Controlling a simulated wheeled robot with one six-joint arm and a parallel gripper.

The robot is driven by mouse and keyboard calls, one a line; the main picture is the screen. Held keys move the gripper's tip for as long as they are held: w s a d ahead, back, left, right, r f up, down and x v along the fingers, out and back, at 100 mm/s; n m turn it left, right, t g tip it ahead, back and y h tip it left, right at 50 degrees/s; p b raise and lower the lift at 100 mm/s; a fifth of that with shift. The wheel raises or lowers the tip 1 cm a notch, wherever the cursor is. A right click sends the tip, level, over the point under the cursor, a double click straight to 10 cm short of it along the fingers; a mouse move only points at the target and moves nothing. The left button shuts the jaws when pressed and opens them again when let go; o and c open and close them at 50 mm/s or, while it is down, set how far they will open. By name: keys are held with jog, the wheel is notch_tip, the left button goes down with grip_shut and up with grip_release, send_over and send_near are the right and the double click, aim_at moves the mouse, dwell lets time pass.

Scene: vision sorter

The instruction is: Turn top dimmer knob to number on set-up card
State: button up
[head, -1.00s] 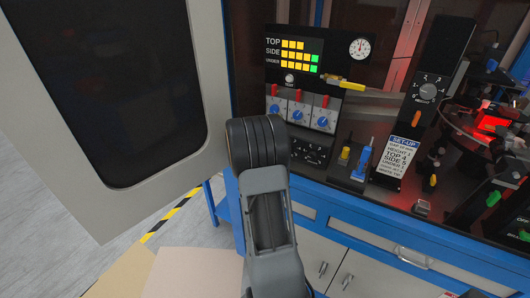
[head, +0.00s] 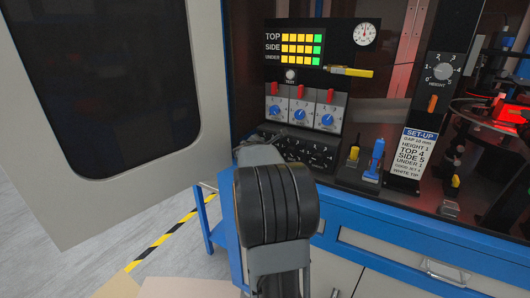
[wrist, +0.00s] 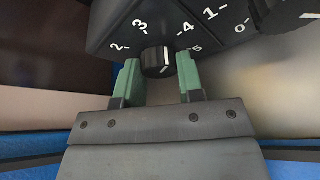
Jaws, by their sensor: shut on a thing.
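My gripper (wrist: 159,84) is shut on a black ridged knob (wrist: 157,62), with a green pad on each side. The knob is the leftmost on a black panel; numbers 2 to 5 show around it. A white mark shows on the knob's face, but I cannot tell which number it meets. In the head view my arm hides the gripper and part of the panel (head: 318,160). The white set-up card (head: 420,150) reads TOP 4, SIDE 5, UNDER 1. On the light display (head: 302,47), the TOP row shows several yellow squares ending in green.
Another knob (wrist: 290,12) sits close to the right. Blue knobs (head: 299,114) with red switches are above the black panel. A yellow-handled and a blue-handled tool (head: 376,158) stand to its right. An open cabinet door (head: 100,120) is on the left.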

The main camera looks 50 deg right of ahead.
dwell(0.3)
jog(key=o, duration=0.9)
jog(key=p+v, duration=0.1)
jog(key=v, duration=1.2)
jog(key=shift+s+a+r, duration=0.15)
jog(key=shift+a, duration=0.2)
